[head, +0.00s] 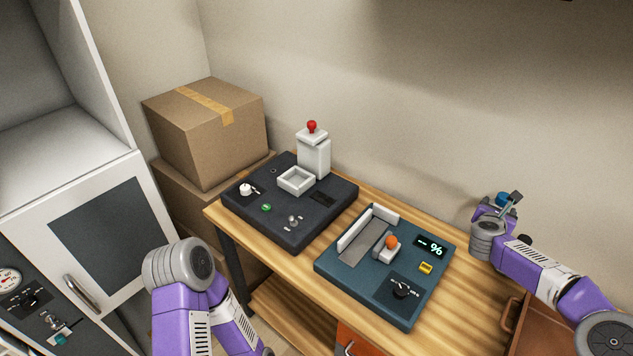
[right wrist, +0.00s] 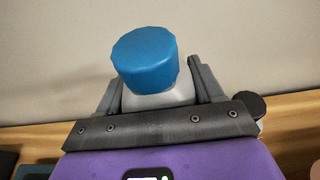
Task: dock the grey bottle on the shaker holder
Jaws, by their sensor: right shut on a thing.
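The grey bottle (right wrist: 160,98) with a blue cap (right wrist: 146,55) is between the fingers of my right gripper (right wrist: 155,92), which is shut on it. In the head view the blue cap (head: 502,198) shows at my right gripper (head: 507,206), over the right end of the table; the bottle's lower part is hidden. A teal unit (head: 335,268) stands mid-table with a grey channel (head: 363,248) between pale walls, an orange knob and a "-- %" display. I cannot tell for sure that this channel is the shaker holder. The bottle is well right of it. My left gripper is out of view.
A dark unit (head: 300,236) with a white tower (head: 314,158), red knob and square tray stands at the table's left. A black round top (right wrist: 249,104) shows beside the right gripper. Bare wood (head: 455,292) lies right of the teal unit.

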